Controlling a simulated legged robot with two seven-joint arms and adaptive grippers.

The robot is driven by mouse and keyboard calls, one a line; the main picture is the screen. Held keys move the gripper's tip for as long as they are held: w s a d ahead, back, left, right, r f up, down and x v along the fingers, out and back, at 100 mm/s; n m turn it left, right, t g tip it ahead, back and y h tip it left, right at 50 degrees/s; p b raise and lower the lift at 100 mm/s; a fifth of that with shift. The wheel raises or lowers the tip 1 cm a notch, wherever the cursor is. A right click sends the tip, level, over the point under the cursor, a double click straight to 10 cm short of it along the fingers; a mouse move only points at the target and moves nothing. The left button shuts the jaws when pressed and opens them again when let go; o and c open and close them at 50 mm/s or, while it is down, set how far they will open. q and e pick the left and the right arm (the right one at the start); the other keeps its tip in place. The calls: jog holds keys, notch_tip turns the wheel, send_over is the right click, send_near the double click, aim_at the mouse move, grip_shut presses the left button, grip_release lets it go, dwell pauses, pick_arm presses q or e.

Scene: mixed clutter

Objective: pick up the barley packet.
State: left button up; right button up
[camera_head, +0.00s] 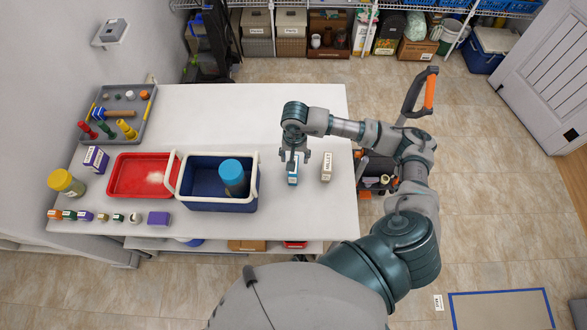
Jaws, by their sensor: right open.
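Two small packets stand on the white table right of the blue cooler: a blue and white one (292,178) and a beige one (326,172). Their lettering is too small for me to read surely, so I cannot tell which is the barley packet. My right gripper (293,163) points down over the blue and white packet with its fingers open. It hides the upper part of that packet, and I cannot tell whether the fingers touch it. The beige packet stands clear, just right of the gripper. My left gripper is not in view.
The blue cooler (218,204) with a blue-lidded jar (231,176) stands left of the packets. A red tray (122,178), a grey tool tray (142,128) and several small boxes lie farther left. The table (255,112) is bare behind the gripper; its right edge is near the beige packet.

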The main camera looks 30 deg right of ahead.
notch_tip(320, 180, down, 4)
jog(key=shift+w, duration=0.1)
notch_tip(320, 180, down, 4)
jog(key=shift+w+r+p, duration=0.1)
jog(key=shift+w+p, duration=0.05)
jog(key=shift+p, duration=0.2)
jog(key=shift+f, duration=0.45)
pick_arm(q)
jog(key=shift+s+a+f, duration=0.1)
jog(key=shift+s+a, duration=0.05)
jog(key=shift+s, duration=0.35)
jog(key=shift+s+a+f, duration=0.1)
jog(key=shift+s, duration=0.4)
pick_arm(e)
grip_shut()
